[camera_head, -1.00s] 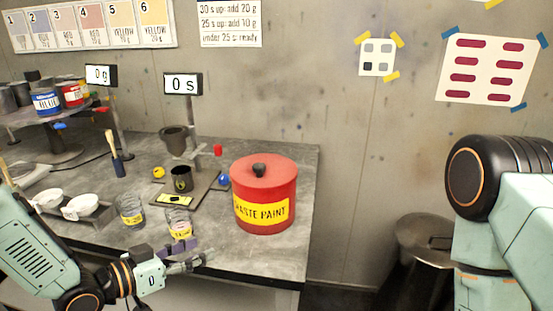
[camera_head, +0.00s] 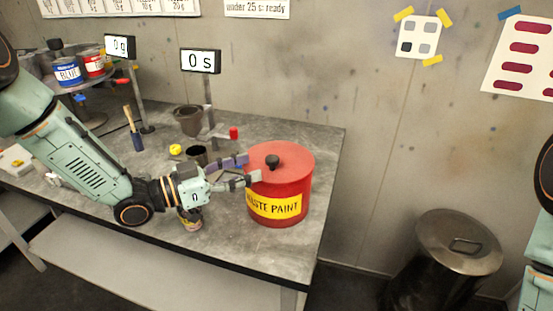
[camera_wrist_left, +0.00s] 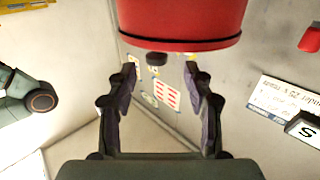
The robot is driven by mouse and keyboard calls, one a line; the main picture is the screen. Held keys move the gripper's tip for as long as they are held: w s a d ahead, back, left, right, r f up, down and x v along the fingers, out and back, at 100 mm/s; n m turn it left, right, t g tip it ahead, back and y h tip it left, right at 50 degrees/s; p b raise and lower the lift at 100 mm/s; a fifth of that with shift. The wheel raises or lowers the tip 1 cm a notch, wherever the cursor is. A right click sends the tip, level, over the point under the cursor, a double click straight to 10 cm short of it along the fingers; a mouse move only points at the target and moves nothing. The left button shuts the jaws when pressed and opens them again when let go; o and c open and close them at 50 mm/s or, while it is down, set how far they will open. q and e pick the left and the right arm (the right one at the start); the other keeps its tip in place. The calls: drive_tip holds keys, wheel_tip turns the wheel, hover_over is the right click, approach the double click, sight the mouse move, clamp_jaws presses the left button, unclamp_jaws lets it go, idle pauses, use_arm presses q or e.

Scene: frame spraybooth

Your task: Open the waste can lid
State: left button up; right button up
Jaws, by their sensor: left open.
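The waste can (camera_head: 290,191) is a red drum with a yellow WASTE PAINT label, standing near the right end of the grey bench. Its red lid (camera_head: 296,154) lies flat on top, with a black knob (camera_head: 272,161) in the middle. My left gripper (camera_head: 249,169) is open and empty at the can's left side, near lid height; I cannot tell whether it touches. In the left wrist view the can (camera_wrist_left: 185,18) appears upside down, its knob (camera_wrist_left: 156,58) seen beyond my open fingers (camera_wrist_left: 160,73). My right gripper is out of view.
A metal bin (camera_head: 458,241) with a closed lid stands on the floor at the right. Left of the can are a dark cup (camera_head: 197,154), a yellow ball (camera_head: 175,149) and a timer display (camera_head: 201,61). A jar (camera_head: 189,218) is partly hidden below my left arm.

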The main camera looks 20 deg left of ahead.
sight(273, 158)
use_arm(q)
drive_tip(key=x, duration=0.5)
drive_tip(key=shift+s+d, duration=0.15)
drive_tip(key=shift+d, duration=0.1)
drive_tip(key=shift+w+d+b, duration=0.25)
drive_tip(key=shift+w+b, duration=0.05)
drive_tip(key=shift+w, duration=0.1)
drive_tip(key=shift+w+d, duration=0.15)
drive_tip(key=shift+d, duration=0.25)
drive_tip(key=shift+c, duration=0.3)
drive_tip(key=shift+a, duration=0.2)
drive_tip(key=shift+c, duration=1.4)
clamp_jaws()
drive_tip(key=shift+d, duration=0.1)
